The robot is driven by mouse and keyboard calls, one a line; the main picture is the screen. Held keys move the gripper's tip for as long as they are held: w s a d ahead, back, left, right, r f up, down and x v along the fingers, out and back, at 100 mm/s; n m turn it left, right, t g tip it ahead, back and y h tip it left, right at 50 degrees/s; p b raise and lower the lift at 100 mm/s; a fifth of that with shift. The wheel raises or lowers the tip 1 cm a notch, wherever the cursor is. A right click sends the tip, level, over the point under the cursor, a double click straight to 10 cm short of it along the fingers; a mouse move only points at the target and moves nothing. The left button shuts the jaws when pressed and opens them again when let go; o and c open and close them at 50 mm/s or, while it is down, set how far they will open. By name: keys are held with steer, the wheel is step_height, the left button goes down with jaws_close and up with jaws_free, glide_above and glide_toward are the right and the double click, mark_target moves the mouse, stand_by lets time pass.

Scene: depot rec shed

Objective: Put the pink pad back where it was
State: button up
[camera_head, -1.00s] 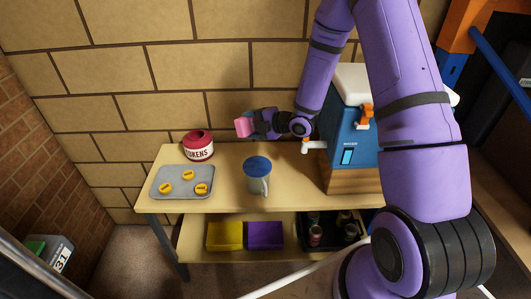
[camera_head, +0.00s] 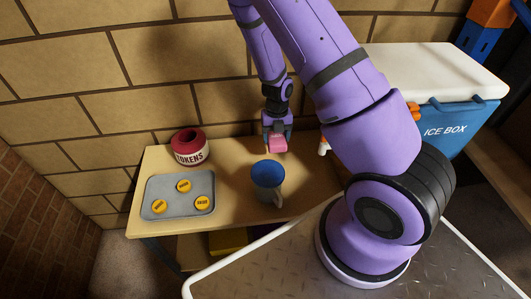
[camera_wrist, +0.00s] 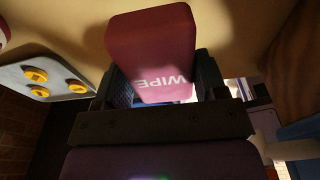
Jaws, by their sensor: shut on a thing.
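The pink pad (camera_head: 277,146) is between the fingers of my gripper (camera_head: 277,133), which points down over the back of the wooden table (camera_head: 232,205). In the wrist view the pad (camera_wrist: 152,45) shows the word WIPE, with a finger on each side of it. My gripper (camera_wrist: 162,88) is shut on it. The pad is at or just above the tabletop; I cannot tell whether it touches. It is behind the grey mug with a blue inside (camera_head: 267,182), apart from it.
A red and white TOKENS pot (camera_head: 190,148) stands at the back left. A grey tray (camera_head: 160,186) with yellow tokens (camera_head: 184,186) lies in front of it. A blue ICE BOX (camera_head: 448,128) with a white lid stands at right, partly behind my arm.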

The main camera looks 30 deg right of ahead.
step_height(320, 180, down, 10)
steer(key=shift+r, duration=0.1)
stand_by(0.4)
steer(key=o, duration=0.9)
steer(key=shift+c, duration=0.2)
